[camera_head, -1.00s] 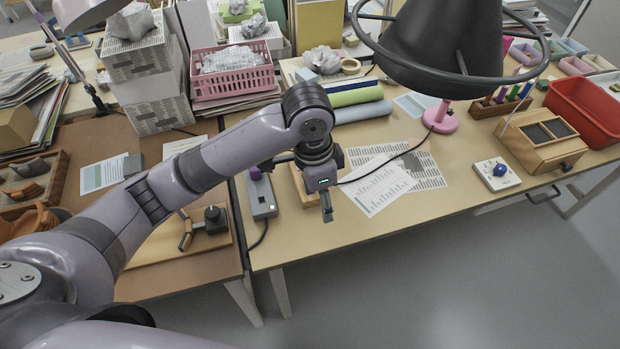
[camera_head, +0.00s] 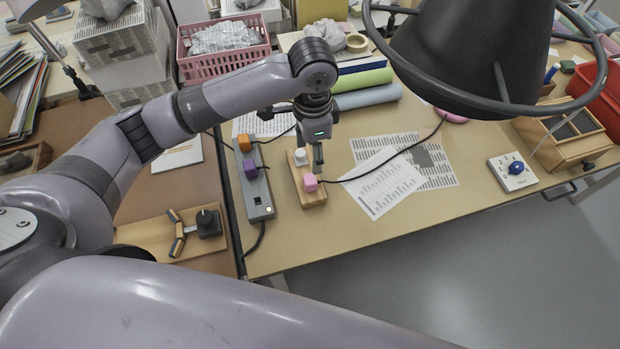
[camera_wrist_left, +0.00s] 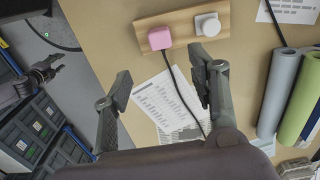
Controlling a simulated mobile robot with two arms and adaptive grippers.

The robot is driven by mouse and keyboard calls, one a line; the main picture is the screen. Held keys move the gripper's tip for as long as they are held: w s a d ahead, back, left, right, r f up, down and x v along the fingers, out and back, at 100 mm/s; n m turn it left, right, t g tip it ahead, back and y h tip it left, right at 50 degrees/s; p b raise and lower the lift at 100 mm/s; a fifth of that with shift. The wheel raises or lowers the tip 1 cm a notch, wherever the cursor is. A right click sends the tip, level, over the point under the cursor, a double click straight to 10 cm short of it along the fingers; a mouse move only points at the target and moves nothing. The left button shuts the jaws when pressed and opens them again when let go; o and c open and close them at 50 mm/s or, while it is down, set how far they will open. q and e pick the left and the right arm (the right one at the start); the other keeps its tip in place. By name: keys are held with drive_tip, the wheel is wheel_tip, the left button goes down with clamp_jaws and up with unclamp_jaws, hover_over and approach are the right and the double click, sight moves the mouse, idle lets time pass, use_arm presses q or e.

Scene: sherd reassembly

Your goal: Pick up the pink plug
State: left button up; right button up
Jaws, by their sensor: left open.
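The pink plug (camera_head: 310,182) sits at the near end of a small wooden block (camera_head: 315,199) on the table. A white round plug (camera_head: 301,159) sits behind it on the same block. My left gripper (camera_head: 318,160) is open and empty just behind and above the pink plug. In the left wrist view the pink plug (camera_wrist_left: 160,38) lies beyond the open fingers (camera_wrist_left: 160,70), with a black cord running from it. The white plug (camera_wrist_left: 207,24) is beside it there. A dark gripper-like part (camera_wrist_left: 45,70), seemingly my right gripper, shows at the left edge.
A grey power strip (camera_head: 257,190) with orange and purple plugs stands left of the block. Printed sheets (camera_head: 383,182) lie to the right. Green and blue rolls (camera_head: 362,90) lie behind. A black lamp shade (camera_head: 470,50) hangs over the right side. Table front is clear.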

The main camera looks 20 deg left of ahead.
sight(310, 178)
use_arm(q)
wheel_tip(310, 178, down, 4)
drive_tip(key=shift+a+r, duration=0.1)
wheel_tip(310, 178, down, 3)
drive_tip(key=shift+w+r, duration=0.15)
drive_tip(key=shift+f+p, duration=0.25)
drive_tip(key=shift+p, duration=0.05)
drive_tip(key=f, duration=0.3)
drive_tip(key=shift+s+a+f+p, duration=0.15)
drive_tip(key=shift+s+f+p, duration=0.1)
drive_tip(key=shift+f+p, duration=0.15)
drive_tip(key=shift+f, duration=0.5)
use_arm(e)
drive_tip(key=shift+w+r, duration=0.3)
drive_tip(key=shift+r, duration=0.5)
use_arm(q)
drive_tip(key=shift+c, duration=0.4)
drive_tip(key=c, duration=1.1)
use_arm(e)
drive_tip(key=shift+w, duration=0.15)
